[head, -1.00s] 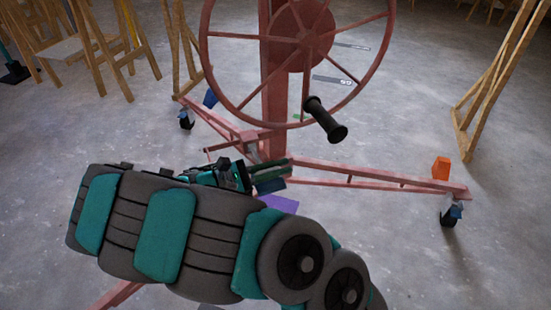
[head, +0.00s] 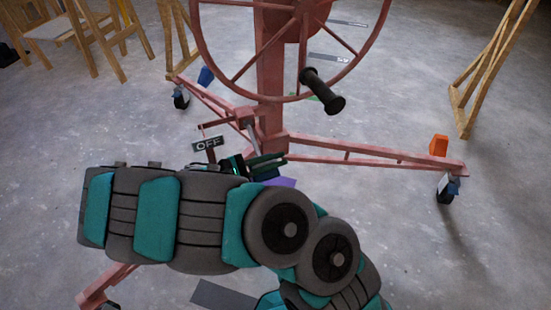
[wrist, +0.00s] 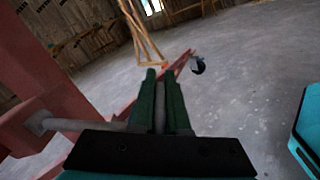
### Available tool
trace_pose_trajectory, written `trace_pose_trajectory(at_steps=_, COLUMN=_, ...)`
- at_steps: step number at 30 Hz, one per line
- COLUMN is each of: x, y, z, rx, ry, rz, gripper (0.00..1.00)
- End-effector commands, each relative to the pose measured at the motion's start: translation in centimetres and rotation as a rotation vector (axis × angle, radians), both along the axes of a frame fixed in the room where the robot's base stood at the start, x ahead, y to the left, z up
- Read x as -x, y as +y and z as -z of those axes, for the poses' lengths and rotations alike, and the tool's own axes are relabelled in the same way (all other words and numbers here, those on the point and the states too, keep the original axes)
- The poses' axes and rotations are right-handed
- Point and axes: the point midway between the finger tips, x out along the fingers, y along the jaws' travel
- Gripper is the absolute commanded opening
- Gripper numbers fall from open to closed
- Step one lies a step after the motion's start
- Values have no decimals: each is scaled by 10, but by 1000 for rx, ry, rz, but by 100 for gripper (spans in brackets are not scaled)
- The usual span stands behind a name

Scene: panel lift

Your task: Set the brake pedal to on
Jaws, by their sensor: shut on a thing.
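The red panel lift (head: 272,115) stands ahead with a large handwheel. A sign reading OFF (head: 207,143) shows at its base, left of the post. The brake pedal's grey rod (head: 252,134) runs down from the lift base towards my gripper (head: 266,164). In the wrist view, the rod (wrist: 85,125) comes from the red frame at left and reaches my gripper's green fingers (wrist: 161,105). The fingers are shut on the pedal, with a grey strip of it showing between them. My arm hides part of the lift's base in the head view.
The handwheel's black handle (head: 322,92) hangs above and right of my gripper. Wooden trestles (head: 490,75) stand around. The floor at right is clear.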

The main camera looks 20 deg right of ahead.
Motion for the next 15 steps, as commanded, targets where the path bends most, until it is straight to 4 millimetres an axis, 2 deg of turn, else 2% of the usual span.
trace_pose_trajectory(at_steps=7, x=1, y=0, z=3, rx=-6, ry=1, rz=3, gripper=0)
trace_pose_trajectory(at_steps=8, x=1, y=0, z=3, rx=-6, ry=1, rz=3, gripper=16)
trace_pose_trajectory(at_steps=15, x=1, y=0, z=2, rx=-4, ry=1, rz=3, gripper=42)
